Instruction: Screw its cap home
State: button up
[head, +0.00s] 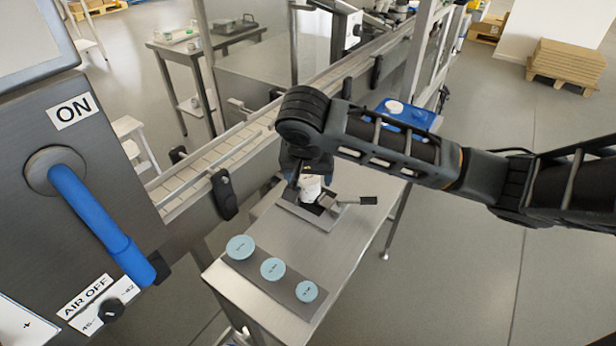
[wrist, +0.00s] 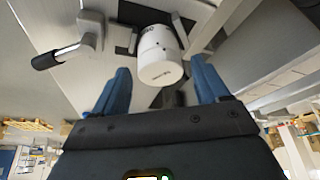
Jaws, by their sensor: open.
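A white jar (head: 311,187) stands in a clamp fixture (head: 292,207) on the steel table. In the wrist view the jar (wrist: 150,40) carries a white cap (wrist: 160,72) with small dark print on its face. A faint line shows between cap and jar body; I cannot tell how tight the cap sits. My gripper (wrist: 160,66) is open, with one blue finger on each side of the cap and gaps between. In the head view my gripper (head: 306,170) is directly above the jar and hides its top.
The clamp's dark handle (head: 367,201) sticks out to the right. A dark plate (head: 257,267) with several pale blue discs lies at the table's front. A blue box (head: 410,114) is behind my arm. A conveyor (head: 225,160) runs along the left; the table's middle (head: 300,240) is clear.

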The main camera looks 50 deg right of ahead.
dwell(0.3)
jog(key=shift+s+d+f+n+t+y+b, duration=0.1)
jog(key=shift+n+t+y+b, duration=0.15)
jog(key=shift+n+b, duration=0.5)
jog(key=shift+d+n+t+y+b, duration=0.15)
jog(key=shift+n+t+b, duration=0.3)
jog(key=shift+n, duration=0.5)
jog(key=shift+n+y+b, duration=0.4)
jog(key=shift+n+b, duration=0.2)
jog(key=shift+n, duration=0.5)
jog(key=shift+c, duration=0.4)
jog(key=c, duration=0.8)
jog(key=shift+a+r+m+h+p, duration=0.15)
jog(key=shift+m+p, duration=0.2)
jog(key=shift+m, duration=0.2)
jog(key=shift+a+r+m+h+p, duration=0.15)
jog(key=shift+m+p, duration=0.15)
jog(key=shift+m, duration=0.25)
jog(key=shift+c, duration=0.2)
jog(key=shift+d+f+m+g+h+p, duration=0.1)
jog(key=shift+m+g+h+p, duration=0.3)
jog(key=shift+m, duration=0.5)
jog(key=shift+f+m+g+h+p, duration=0.15)
jog(key=shift+m+p, duration=0.3)
jog(key=shift+m, duration=0.45)
